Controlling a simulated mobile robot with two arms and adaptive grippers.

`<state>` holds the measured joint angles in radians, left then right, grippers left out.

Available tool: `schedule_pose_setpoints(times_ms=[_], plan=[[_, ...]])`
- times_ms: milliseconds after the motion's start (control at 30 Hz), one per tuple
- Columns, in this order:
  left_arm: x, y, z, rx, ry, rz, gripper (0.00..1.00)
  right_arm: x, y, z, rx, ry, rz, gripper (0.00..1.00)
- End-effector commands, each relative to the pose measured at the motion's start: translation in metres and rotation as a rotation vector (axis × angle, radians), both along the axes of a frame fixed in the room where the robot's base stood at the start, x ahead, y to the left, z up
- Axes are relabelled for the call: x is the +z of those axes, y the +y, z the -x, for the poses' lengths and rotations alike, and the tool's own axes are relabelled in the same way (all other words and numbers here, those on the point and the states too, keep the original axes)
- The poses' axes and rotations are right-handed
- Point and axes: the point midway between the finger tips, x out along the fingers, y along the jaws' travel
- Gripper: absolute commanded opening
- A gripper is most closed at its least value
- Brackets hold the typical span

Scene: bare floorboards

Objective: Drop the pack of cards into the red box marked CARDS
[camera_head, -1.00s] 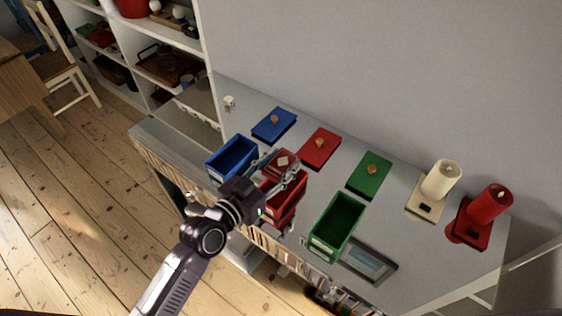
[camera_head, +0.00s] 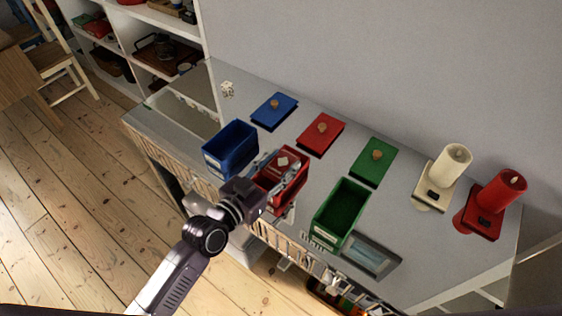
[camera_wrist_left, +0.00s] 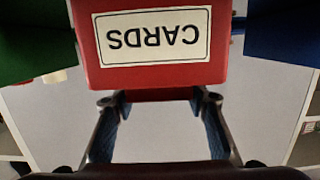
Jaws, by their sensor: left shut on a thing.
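The pack of cards (camera_head: 283,163), red with a white patch on top, is between the fingers of my left gripper (camera_head: 282,166). The gripper is shut on it, above the opening of the red box (camera_head: 292,195). How far the pack is above or inside the rim, I cannot tell. The gripper hides part of the box in the head view. In the left wrist view, the red box (camera_wrist_left: 155,77) shows its white CARDS label (camera_wrist_left: 153,37) upside down, beyond the finger tips (camera_wrist_left: 160,98). My right gripper is not in view.
A blue box (camera_head: 228,163) stands left of the red one and a green box (camera_head: 328,229) right. Blue (camera_head: 274,111), red (camera_head: 321,134) and green (camera_head: 373,162) lids lie behind. White (camera_head: 442,178) and red (camera_head: 490,208) candles stand right, near a grey tray (camera_head: 370,255).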

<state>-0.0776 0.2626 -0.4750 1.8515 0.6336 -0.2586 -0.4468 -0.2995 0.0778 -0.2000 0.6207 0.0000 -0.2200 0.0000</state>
Motion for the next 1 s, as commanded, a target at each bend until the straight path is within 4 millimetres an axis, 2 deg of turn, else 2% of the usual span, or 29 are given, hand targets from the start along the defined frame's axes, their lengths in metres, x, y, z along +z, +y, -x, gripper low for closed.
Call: schedule_pose_setpoints(times_ms=[267,300,500,833,1000], plan=[[0.001,0.0,0.0,0.0,-0.001,0.001,0.16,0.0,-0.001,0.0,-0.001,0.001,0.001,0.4],[0.001,0.0,0.0,0.0,-0.001,0.001,0.42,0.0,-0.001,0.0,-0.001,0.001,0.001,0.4],[0.001,0.0,0.0,0.0,-0.001,0.001,0.62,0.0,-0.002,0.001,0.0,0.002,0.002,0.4],[0.0,0.003,0.003,0.0,0.002,-0.001,0.62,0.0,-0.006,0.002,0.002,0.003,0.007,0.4],[0.003,0.017,0.023,-0.001,0.003,-0.003,0.62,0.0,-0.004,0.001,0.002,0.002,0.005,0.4]])
